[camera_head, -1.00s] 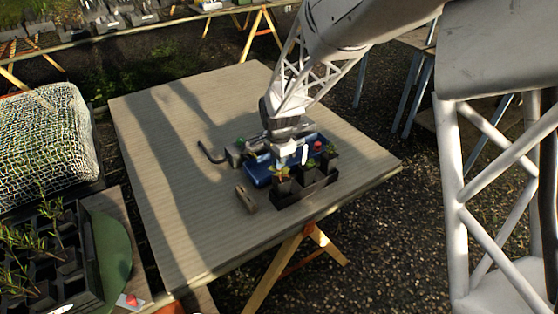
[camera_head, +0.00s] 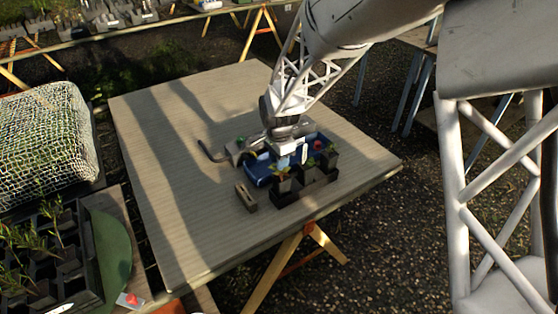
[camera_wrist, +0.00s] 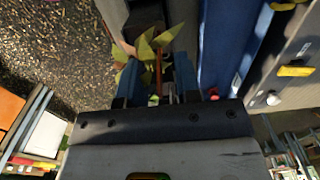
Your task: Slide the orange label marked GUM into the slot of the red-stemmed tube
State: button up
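The black rack (camera_head: 285,197) holds several dark tubes with small plants. My gripper (camera_head: 283,160) points down over the rack's left tube. In the wrist view my gripper (camera_wrist: 157,78) has its two blue fingers apart, with a reddish stem (camera_wrist: 158,72) and yellow-green leaves (camera_wrist: 160,38) showing between or just beyond them. I cannot tell whether the fingers touch the plant. The tube's slot is hidden. No lettering is readable, so I cannot identify the GUM label.
A blue tray (camera_head: 258,175) lies behind the rack. A small wooden block (camera_head: 246,197) is left of the rack. A white tag (camera_head: 304,156) stands near the middle tube. The left part of the table (camera_head: 165,180) is clear. The rack is near the table's front edge.

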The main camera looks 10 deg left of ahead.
jog(key=shift+r, duration=3.65)
jog(key=s+d+r+n, duration=0.1)
jog(key=s+d+r, duration=0.3)
jog(key=d, duration=0.3)
jog(key=s+d+r+n+t, duration=0.1)
jog(key=s+d+r+n, duration=0.1)
jog(key=s+d+r, duration=0.35)
jog(key=s+d+r+n, duration=0.1)
jog(key=s+d+r, duration=0.2)
jog(key=d, duration=0.6)
jog(key=s+d+r+n, duration=0.1)
jog(key=s+d+n, duration=0.1)
jog(key=s+d, duration=0.4)
jog(key=s+d+n+t, duration=0.1)
jog(key=s+d, duration=0.4)
jog(key=s, duration=0.7)
jog(key=shift+s+d+r+n+t, duration=0.3)
jog(key=shift+s+d+r+n, duration=0.1)
jog(key=shift+n, duration=0.5)
